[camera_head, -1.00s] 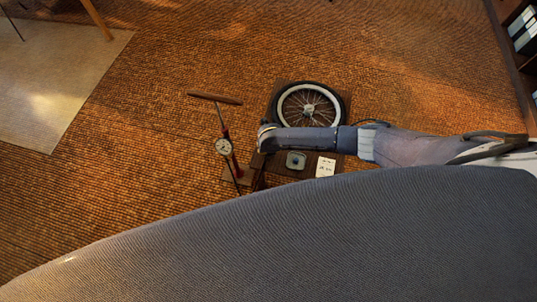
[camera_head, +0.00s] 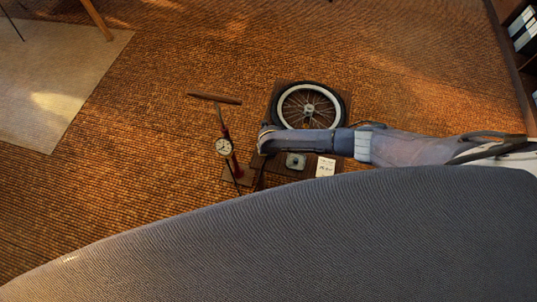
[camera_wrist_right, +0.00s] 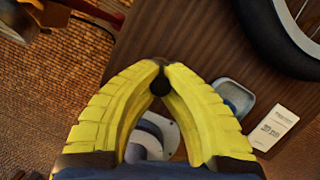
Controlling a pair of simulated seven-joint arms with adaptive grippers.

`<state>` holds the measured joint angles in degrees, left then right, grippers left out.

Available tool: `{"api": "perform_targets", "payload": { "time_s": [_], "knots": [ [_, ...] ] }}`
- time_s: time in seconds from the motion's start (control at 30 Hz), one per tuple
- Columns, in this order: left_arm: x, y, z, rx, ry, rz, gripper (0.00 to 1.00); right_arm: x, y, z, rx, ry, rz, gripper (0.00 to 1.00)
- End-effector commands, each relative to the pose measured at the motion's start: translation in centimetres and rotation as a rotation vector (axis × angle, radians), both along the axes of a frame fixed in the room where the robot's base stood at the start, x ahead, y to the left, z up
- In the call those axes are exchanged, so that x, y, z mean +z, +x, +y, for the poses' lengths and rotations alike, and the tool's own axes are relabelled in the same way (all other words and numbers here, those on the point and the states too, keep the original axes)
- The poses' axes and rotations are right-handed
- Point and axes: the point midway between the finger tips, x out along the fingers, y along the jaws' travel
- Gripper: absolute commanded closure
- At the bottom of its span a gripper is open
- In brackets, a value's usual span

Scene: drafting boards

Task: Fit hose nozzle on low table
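The low table (camera_head: 276,96) is a dark wooden top; it also fills much of the right wrist view (camera_wrist_right: 190,50). My right gripper (camera_wrist_right: 160,76) has yellow ribbed fingers whose tips close around a small dark round piece (camera_wrist_right: 160,86), which looks like the hose nozzle. In the head view my right arm hides most of this gripper, above the table's left side. Between the fingers, a pale round-edged fitting (camera_wrist_right: 155,135) shows below, partly covered. A spoked wheel (camera_head: 309,104) with a black tyre lies on the table. My left gripper is not in view.
A red floor pump (camera_head: 227,148) with a white gauge stands left of the table. A small grey tin (camera_head: 295,161) and a white card (camera_head: 325,167) lie on the table close to my right arm. Open woven floor lies left and behind.

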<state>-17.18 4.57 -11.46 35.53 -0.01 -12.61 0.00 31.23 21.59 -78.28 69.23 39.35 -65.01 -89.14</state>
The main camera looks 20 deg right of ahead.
Motion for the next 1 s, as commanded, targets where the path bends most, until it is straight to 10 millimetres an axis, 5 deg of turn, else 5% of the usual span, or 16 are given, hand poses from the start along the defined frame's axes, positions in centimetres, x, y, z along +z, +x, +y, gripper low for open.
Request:
{"api": "perform_targets", "payload": {
  "time_s": [0.47,0.7,1.0],
  "knots": [
    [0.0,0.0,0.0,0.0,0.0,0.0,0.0,-1.02,-0.01,0.05,0.0,0.0,0.001,1.0],
    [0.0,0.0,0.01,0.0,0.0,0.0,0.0,-0.99,0.0,0.04,0.0,0.001,0.0,0.7],
    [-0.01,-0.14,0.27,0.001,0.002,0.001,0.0,-0.9,-0.03,0.02,0.0,0.001,0.0,0.69]
  ]
}}
